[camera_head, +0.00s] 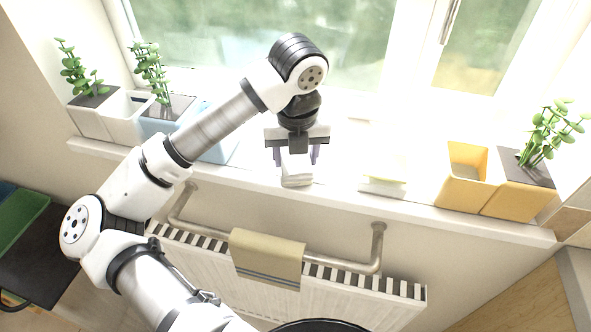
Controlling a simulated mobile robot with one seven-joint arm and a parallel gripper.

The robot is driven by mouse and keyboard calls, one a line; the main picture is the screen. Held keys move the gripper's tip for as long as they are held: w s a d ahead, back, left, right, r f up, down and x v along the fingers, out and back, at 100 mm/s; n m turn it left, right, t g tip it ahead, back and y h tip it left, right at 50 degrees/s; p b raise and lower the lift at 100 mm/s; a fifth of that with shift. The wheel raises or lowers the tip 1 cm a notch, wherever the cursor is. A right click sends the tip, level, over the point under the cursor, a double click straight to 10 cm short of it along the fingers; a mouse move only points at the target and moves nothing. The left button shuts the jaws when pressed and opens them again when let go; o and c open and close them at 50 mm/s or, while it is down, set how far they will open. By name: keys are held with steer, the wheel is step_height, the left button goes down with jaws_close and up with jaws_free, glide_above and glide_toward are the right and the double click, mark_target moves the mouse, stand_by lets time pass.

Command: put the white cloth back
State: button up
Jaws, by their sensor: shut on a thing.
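The white cloth (297,174) looks like a small folded block. It is between the fingers of my gripper (296,154), which points down and is shut on it. The cloth is over the front part of the windowsill (340,186), left of the middle; I cannot tell whether it touches the sill. The cloth's upper part is partly hidden by the gripper.
A flat white and pale yellow folded stack (384,184) lies on the sill to the right. Yellow pots (465,178) stand farther right, pale pots (125,112) to the left. A beige towel (266,254) hangs on a rail above the radiator (335,300).

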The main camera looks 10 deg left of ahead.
steer(key=shift+f+b, duration=0.4)
steer(key=shift+b, duration=0.05)
stand_by(0.5)
steer(key=o, duration=1.4)
steer(key=shift+c, duration=0.2)
step_height(320, 180, up, 14)
steer(key=s+b, duration=0.2)
steer(key=shift+d+f, duration=0.15)
steer(key=shift+d, duration=0.2)
steer(key=shift+s, duration=0.1)
